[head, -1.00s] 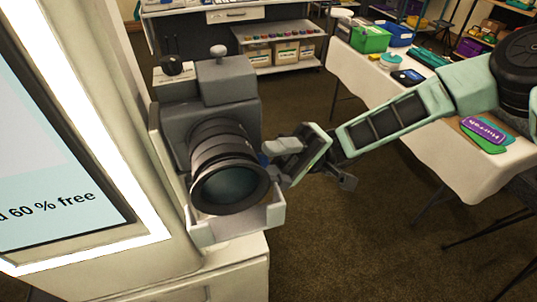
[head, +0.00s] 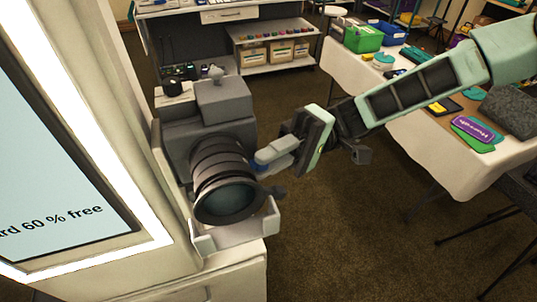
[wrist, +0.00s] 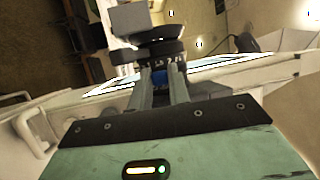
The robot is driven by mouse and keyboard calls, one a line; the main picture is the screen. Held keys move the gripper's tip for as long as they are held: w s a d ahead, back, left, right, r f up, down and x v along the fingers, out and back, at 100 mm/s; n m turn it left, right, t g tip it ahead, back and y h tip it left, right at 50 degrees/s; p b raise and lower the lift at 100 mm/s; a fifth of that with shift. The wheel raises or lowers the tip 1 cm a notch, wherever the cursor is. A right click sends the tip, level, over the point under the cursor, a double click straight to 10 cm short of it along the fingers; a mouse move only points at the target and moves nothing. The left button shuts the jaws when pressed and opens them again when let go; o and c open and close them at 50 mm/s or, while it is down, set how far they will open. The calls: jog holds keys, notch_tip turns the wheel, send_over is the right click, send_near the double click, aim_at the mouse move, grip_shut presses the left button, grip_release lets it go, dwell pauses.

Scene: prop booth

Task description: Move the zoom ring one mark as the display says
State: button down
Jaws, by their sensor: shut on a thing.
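A grey camera (head: 222,98) stands in a pale cradle, its black ribbed lens (head: 222,165) pointing toward me and down. The zoom ring is one of the dark bands on this lens; its marks are too small to read. My gripper (head: 263,165) is at the lens's right side, shut on a small blue tab (wrist: 158,76), which shows between the fingers in the wrist view. The fingers hide most of the tab. The display (head: 50,190) at the left is partly cut off; "rd 60 % free" is readable, and no zoom instruction shows.
A bright-framed pale housing (head: 165,235) stands close left of the camera. A white-covered table (head: 445,160) with boxes and pouches is at the right. A shelf with bins (head: 275,60) stands behind. Open carpet (head: 340,235) lies between.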

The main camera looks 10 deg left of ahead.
jog(key=c, duration=1.3)
grip_release()
jog(key=b+v, duration=0.6)
jog(key=v, duration=1.1)
jog(key=shift+w, duration=0.2)
